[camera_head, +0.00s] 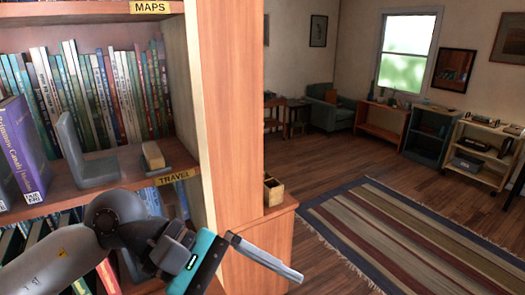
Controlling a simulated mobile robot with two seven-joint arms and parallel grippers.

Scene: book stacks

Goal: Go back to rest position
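My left arm comes in from the lower left, and its gripper (250,262) hangs in front of the bookcase's lower right side. One grey finger points right and down. The other finger is not visible, so its opening cannot be told. I see nothing held in it. My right gripper is not in view. The bookcase (232,110) has a shelf labelled TRAVEL (172,178) holding a purple book (25,150), a grey bookend (80,155) and a small wooden block-like item (153,155).
Rows of books (100,95) fill the shelf's back. A low wooden cabinet (272,235) adjoins the bookcase's right side. A striped rug (410,240) lies on open floor to the right. An armchair (330,107) and low shelves (430,130) line the far walls.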

